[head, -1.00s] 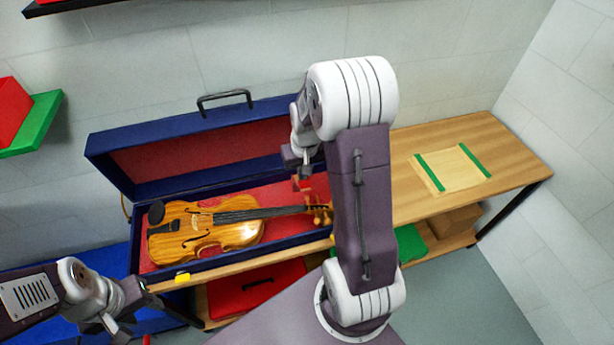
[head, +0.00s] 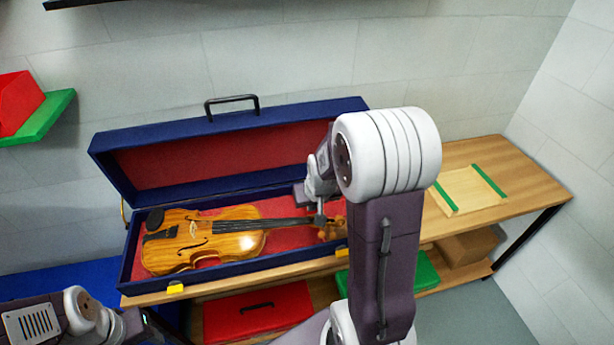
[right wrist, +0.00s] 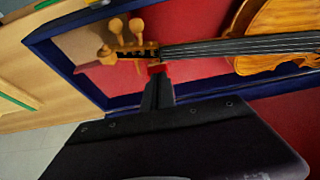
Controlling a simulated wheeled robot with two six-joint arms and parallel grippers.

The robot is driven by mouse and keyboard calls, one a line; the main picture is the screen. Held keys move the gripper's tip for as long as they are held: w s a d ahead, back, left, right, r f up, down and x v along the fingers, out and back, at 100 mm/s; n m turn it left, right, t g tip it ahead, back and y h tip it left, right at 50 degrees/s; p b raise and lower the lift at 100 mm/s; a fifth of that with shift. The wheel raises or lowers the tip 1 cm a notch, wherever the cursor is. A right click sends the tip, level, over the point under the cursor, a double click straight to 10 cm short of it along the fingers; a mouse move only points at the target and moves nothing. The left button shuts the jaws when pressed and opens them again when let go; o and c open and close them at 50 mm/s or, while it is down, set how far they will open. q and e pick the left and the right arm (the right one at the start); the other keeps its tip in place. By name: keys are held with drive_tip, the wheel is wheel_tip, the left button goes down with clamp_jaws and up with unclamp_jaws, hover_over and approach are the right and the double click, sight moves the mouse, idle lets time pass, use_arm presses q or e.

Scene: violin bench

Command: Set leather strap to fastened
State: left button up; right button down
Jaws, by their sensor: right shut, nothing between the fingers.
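The violin (head: 238,240) lies in the open blue case (head: 200,274), its scroll end to the right. It also shows in the right wrist view (right wrist: 272,30). A small red tab (right wrist: 157,69), which may be the leather strap's end, shows beside the neck near the pegs; I cannot tell whether the strap is fastened. My right gripper (right wrist: 157,80) is shut and empty, its fingertips close to this tab. In the head view my right gripper (head: 320,222) is over the neck near the scroll, which it partly hides. My left arm is at the lower left, its fingers out of view.
The case lid stands open at the back, with a black handle (head: 232,100). Two yellow latches (head: 175,289) are on the front edge. The bench (head: 480,155) is bare at right except a pale board with green strips (head: 475,177). Red and green boxes are below.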

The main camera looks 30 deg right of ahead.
idle(0.4)
drive_tip(key=shift+w+d+r+p, duration=0.1)
drive_tip(key=shift+w+r+p, duration=0.2)
drive_tip(key=shift+p, duration=0.05)
drive_tip(key=shift+w+d, duration=0.15)
drive_tip(key=shift+w, duration=0.3)
drive_tip(key=shift+r+p, duration=0.2)
drive_tip(key=shift+p, duration=0.15)
wheel_tip(320, 180, up, 4)
drive_tip(key=p, duration=0.4)
drive_tip(key=shift+w, duration=0.15)
drive_tip(key=s+f+v, duration=0.1)
drive_tip(key=s+v, duration=0.1)
drive_tip(key=v, duration=0.7)
drive_tip(key=shift+s+a+r, duration=0.2)
drive_tip(key=shift+a+r, duration=0.15)
